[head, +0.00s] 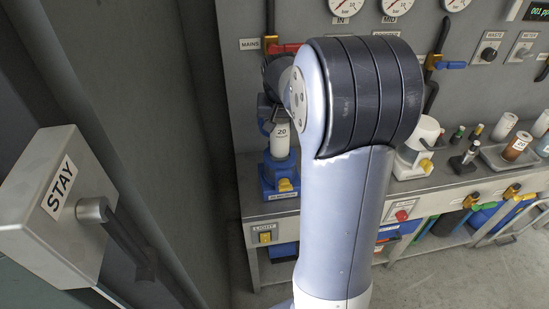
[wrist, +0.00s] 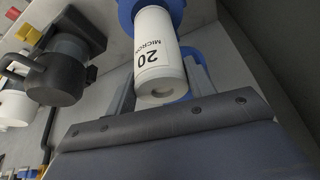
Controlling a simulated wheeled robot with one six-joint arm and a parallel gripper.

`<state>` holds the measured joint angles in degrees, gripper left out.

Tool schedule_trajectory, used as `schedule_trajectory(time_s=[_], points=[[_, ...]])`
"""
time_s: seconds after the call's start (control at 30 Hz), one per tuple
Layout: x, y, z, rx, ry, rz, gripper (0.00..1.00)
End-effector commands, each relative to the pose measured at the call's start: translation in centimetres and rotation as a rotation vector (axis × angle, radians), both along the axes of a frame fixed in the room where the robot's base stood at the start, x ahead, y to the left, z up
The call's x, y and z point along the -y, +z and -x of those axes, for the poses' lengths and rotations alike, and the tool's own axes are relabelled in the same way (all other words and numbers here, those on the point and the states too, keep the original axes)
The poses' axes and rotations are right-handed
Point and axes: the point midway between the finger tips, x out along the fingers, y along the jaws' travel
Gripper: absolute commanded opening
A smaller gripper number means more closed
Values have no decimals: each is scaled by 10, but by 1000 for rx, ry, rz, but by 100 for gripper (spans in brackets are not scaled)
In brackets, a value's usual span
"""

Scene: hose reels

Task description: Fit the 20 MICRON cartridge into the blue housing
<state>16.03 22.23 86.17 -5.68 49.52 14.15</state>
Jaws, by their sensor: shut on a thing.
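The white cartridge (head: 281,141) marked 20 is upright above the blue housing (head: 281,175) on the bench's left end. In the wrist view, the cartridge (wrist: 158,55) reads 20 MICRON, and its far end meets the blue housing (wrist: 125,14); whether it is inside the rim or just over it I cannot tell. My gripper (head: 279,118) is shut on the cartridge near its upper end. My arm hides part of the gripper in the head view.
A white housing (head: 418,145) stands right of my arm. A dark housing (wrist: 58,75) is at left in the wrist view. A STAY box with a handle (head: 75,200) is near on the left.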

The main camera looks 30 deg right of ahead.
Motion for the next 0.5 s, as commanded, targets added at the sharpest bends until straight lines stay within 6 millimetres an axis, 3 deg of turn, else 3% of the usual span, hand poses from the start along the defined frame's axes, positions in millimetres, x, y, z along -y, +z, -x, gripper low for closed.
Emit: schedule_trajectory(time_s=[0.2, 0.5], points=[[0, -41, 1, -6, 0, -2, 12], [0, -76, 1, -5, 1, -1, 12]])
